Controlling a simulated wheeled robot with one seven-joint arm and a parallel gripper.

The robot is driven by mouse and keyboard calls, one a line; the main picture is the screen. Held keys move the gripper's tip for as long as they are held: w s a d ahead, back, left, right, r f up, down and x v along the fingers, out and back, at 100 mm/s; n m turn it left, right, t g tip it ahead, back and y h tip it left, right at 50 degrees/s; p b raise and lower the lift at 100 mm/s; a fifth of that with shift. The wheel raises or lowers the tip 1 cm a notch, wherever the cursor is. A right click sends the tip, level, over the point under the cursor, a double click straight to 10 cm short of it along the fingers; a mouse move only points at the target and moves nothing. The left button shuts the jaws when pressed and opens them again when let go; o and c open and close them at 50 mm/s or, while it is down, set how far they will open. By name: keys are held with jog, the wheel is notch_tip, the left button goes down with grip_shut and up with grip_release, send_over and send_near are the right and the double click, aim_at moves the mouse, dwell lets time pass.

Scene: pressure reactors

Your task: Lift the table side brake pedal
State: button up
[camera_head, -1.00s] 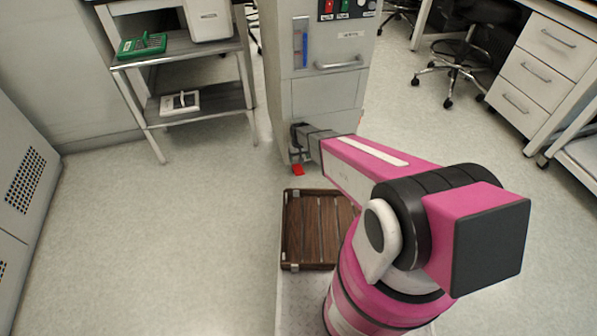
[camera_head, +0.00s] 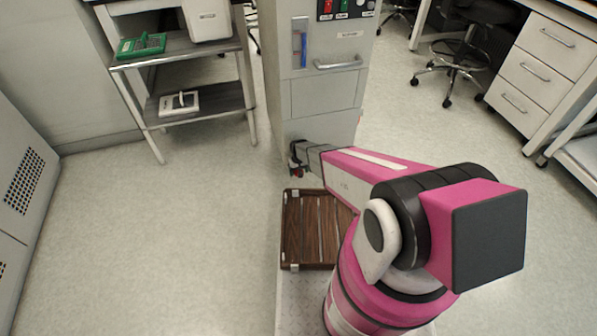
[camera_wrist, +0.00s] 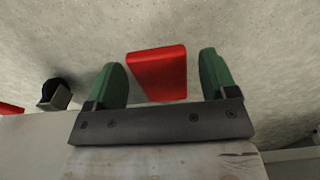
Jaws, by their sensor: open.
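The brake pedal is a flat red plate; in the wrist view the red pedal (camera_wrist: 158,73) lies between the two green fingers of my gripper (camera_wrist: 159,62). Gaps show on both sides of it, so the fingers are open and apart from the pedal. In the head view my gripper (camera_head: 295,164) is low at the front left bottom corner of the grey cabinet (camera_head: 325,97). There it hides most of the pedal. Whether the fingers are level with the pedal in height cannot be told.
In the wrist view a black caster (camera_wrist: 54,95) and another red piece (camera_wrist: 10,108) are at left. A wooden slatted platform (camera_head: 293,230) is below my arm. A metal shelf cart (camera_head: 190,100) stands at left. The floor (camera_head: 170,230) at left is clear.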

jog(key=c, duration=1.3)
jog(key=shift+w+r+g, duration=0.15)
jog(key=shift+r+g, duration=0.25)
jog(key=shift+g, duration=0.3)
jog(key=o, duration=1.3)
notch_tip(320, 180, up, 4)
jog(key=shift+r, duration=0.25)
jog(key=s+a+r, duration=0.6)
jog(key=s+a, duration=0.2)
jog(key=shift+s+r, duration=0.25)
